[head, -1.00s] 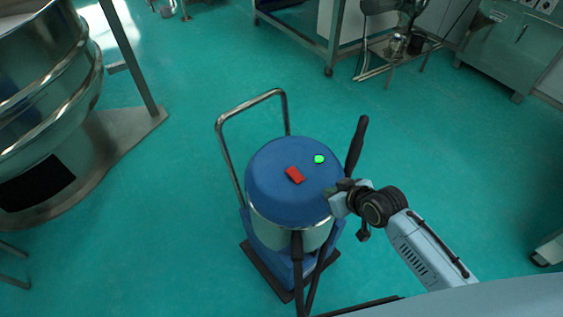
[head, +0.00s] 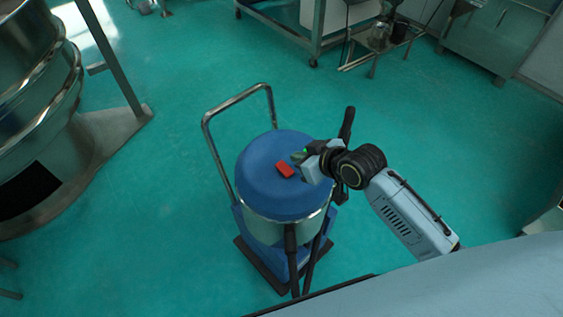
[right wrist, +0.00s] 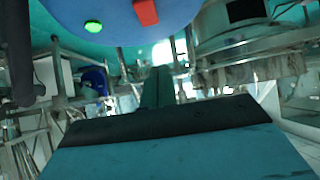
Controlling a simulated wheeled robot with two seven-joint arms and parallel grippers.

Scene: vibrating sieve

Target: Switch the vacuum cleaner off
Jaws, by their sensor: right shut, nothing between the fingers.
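The vacuum cleaner has a round blue lid (head: 262,188) and a shiny drum, and stands on the floor in the middle of the head view. A red switch (head: 285,170) sits on top of the lid. It also shows at the upper edge of the right wrist view (right wrist: 146,12), with a lit green light (right wrist: 93,26) to its left. My right gripper (head: 299,158) is shut and empty over the lid's right side, close to the switch. I cannot tell whether it touches the lid. It partly covers the green light in the head view. My left gripper is not in view.
A metal push handle (head: 208,142) rises at the vacuum's back left, and a dark upright tube (head: 347,124) stands close by my right arm. A large steel sieve (head: 35,130) is at the left. Green floor around the vacuum is clear.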

